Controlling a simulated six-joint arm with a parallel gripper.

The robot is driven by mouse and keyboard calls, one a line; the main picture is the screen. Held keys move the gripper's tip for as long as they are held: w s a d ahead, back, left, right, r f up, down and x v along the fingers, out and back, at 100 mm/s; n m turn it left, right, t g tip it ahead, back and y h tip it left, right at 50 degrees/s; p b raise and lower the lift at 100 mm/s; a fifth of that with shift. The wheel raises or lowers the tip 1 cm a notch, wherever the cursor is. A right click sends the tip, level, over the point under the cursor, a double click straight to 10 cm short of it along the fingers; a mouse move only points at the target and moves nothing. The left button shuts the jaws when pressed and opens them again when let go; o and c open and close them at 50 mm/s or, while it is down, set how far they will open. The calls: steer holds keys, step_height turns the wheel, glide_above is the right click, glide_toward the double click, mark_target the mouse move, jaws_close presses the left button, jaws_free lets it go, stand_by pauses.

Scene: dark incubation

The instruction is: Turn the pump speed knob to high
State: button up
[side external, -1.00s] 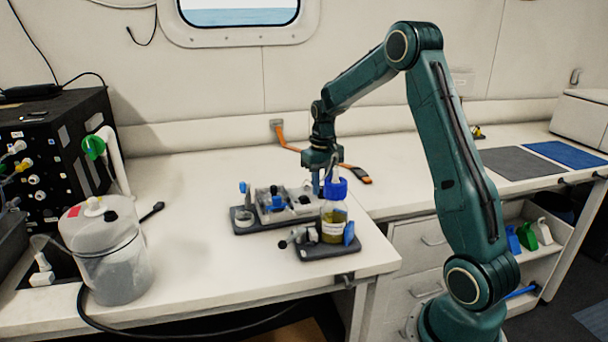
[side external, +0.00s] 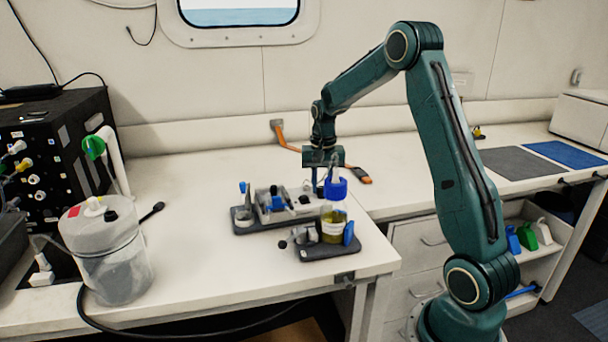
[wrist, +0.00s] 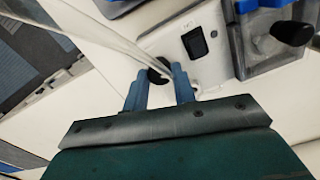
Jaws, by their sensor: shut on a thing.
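The black pump speed knob (wrist: 158,69) sits on a white panel (wrist: 205,72) in the wrist view. The blue fingers of my gripper (wrist: 160,84) are on either side of it and shut on it. In the side view my gripper (side external: 319,188) points straight down at the right end of the pump assembly (side external: 262,228), behind the blue-capped bottle. The knob is hidden there by the fingers and the bottle. I cannot read any speed marking or the knob's pointer.
A bottle of yellow-green liquid (side external: 333,227) stands close in front of my gripper. A black rocker switch (wrist: 195,42) is beside the knob. Pale tubing (wrist: 100,45) crosses the wrist view near the fingers. A clear vessel (side external: 112,262) stands at left; the bench between is clear.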

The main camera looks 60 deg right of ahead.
mark_target(322, 188)
steer(key=o, duration=1)
steer(key=shift+r, duration=0.1)
step_height(322, 188, up, 14)
stand_by(0.4)
